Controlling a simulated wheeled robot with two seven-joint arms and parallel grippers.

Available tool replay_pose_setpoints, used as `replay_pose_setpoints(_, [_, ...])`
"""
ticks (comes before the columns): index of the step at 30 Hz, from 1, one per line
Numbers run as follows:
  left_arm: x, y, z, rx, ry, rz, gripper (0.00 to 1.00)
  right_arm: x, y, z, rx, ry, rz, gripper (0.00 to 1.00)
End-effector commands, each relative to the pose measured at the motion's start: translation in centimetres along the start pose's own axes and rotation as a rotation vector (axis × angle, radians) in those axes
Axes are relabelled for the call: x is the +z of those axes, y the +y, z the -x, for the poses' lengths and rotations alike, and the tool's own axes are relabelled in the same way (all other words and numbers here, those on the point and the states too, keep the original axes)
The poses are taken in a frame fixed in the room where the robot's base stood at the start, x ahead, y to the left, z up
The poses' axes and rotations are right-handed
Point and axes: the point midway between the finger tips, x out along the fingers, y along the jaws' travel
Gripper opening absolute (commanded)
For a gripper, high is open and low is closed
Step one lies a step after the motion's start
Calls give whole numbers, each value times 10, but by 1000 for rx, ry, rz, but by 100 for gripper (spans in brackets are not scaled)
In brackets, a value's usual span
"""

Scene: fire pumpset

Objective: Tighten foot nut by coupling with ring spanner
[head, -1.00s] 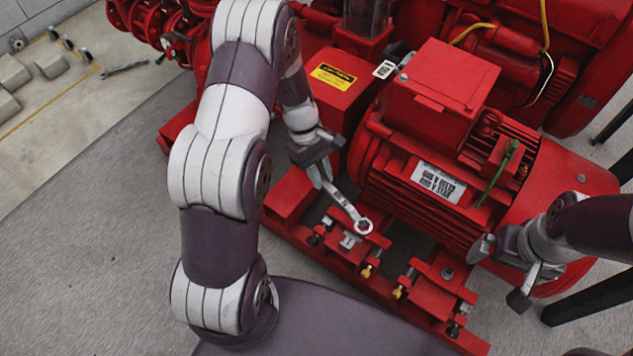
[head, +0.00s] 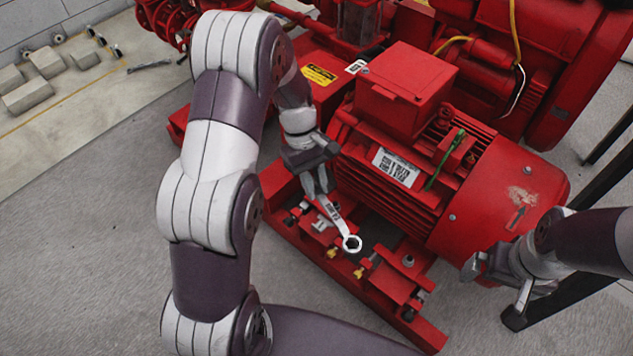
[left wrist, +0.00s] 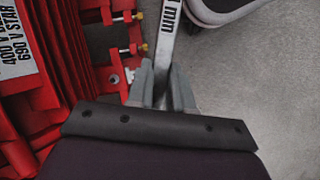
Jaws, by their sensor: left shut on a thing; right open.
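My left gripper (head: 318,182) is shut on a silver ring spanner (head: 336,217), which slants down and to the right with its ring end (head: 351,243) over the red motor's foot area. The spanner (left wrist: 166,40) also shows in the left wrist view between the fingers (left wrist: 160,90), its ring end out of frame. The red motor (head: 400,180) sits on a red base frame. A foot nut (head: 408,261) shows on the right foot, and a bolt head (left wrist: 114,79) lies left of the fingers in the left wrist view. Whether the ring touches any nut I cannot tell. My right gripper (head: 498,285) is open and empty, right of the motor.
Brass-tipped adjusting bolts (head: 359,272) stick out along the base frame's front. Another spanner (head: 149,65) lies on the floor at the back left, near several grey blocks (head: 46,62). A dark post (head: 605,135) stands at the right.

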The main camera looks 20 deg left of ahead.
Motion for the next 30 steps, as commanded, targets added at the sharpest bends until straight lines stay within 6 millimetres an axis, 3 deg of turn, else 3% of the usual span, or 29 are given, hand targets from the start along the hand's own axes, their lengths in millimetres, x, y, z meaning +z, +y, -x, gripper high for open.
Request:
replay_pose_setpoints(1, [-7,-4,-13,9,-1,24,0,2,0,-12,0,0,0,100])
replay_pose_setpoints(8, [-30,-7,-58,114,-4,249,0,5,0,-42,0,0,0,100])
replay_pose_setpoints(18, [-90,0,-123,390,-12,872,0,10,0,-79,0,0,0,100])
replay_pose_setpoints(24, [-128,-10,-141,530,-6,1235,0,10,0,-87,0,0,0,100])
replay_pose_setpoints(30, [-150,-21,-146,607,1,1444,0,10,0,-88,0,0,0,100])
